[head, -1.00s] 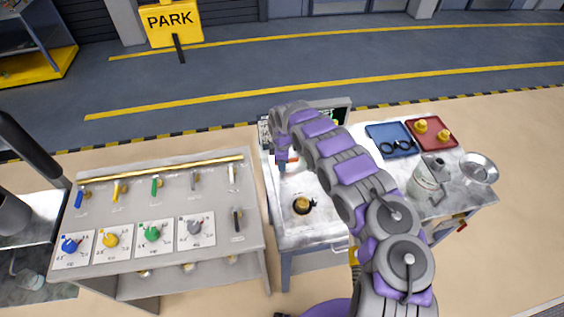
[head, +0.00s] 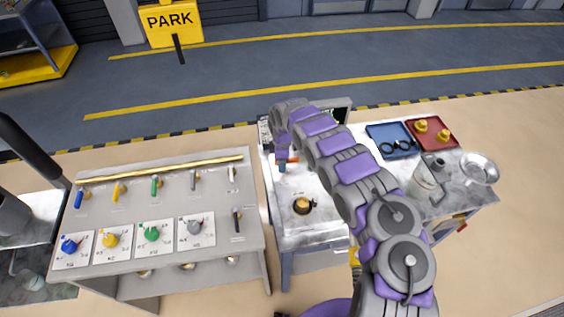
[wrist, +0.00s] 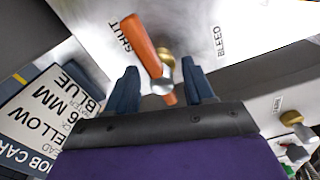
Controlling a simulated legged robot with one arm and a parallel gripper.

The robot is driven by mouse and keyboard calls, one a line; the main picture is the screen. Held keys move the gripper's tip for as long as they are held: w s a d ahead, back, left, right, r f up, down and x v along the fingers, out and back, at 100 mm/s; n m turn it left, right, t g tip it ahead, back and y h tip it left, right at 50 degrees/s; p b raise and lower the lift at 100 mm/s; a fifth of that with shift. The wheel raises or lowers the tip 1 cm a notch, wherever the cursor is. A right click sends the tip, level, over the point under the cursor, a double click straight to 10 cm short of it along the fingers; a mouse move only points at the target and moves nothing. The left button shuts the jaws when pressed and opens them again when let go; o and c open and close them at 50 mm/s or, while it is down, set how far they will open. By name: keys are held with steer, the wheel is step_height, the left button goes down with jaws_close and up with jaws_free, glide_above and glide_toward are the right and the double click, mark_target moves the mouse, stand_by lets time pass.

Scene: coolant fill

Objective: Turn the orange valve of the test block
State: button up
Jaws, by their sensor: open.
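The orange valve (wrist: 145,46) shows in the wrist view as a lever on a brass and silver hub, on a pale panel. Its long end lies beside the word SHUT, and BLEED is printed to its right. My gripper (wrist: 160,82) is open, one dark blue finger on each side of the lever's lower part and hub. I cannot tell whether either finger touches it. In the head view my gripper (head: 282,164) is low over the test block (head: 318,228), and a bit of orange (head: 293,160) shows at its right.
A panel with coloured levers and dials (head: 150,205) stands close on the left. A brass fitting (head: 303,205) sits on the block's near part. On the right are a blue tray (head: 375,132), a red tray (head: 432,146), a metal jug (head: 428,180) and a bowl (head: 479,168).

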step_height(320, 180, up, 16)
steer(key=shift+r, duration=0.25)
stand_by(0.6)
steer(key=s+d+r+m+h+b, duration=0.3)
steer(key=d+r+m, duration=0.35)
steer(key=d, duration=0.55)
steer(key=s+d+r+m+b, duration=0.1)
steer(key=s+d+r+m, duration=0.1)
steer(key=s+d+r, duration=0.3)
steer(key=s+d+r+m+b, duration=0.1)
steer(key=s+d+m, duration=0.2)
steer(key=s, duration=0.4)
steer(key=s+f+m+g+y+b, duration=0.1)
steer(key=s+f+m+b, duration=0.1)
steer(key=s, duration=1.5)
steer(key=s+f+m+y+b, duration=0.2)
steer(key=s+f+m+b, duration=0.1)
steer(key=s, duration=1.5)
steer(key=shift+a+f+m+g, duration=0.15)
steer(key=shift+f+m+g, duration=0.35)
steer(key=shift+m, duration=0.45)
steer(key=shift+w, duration=0.1)
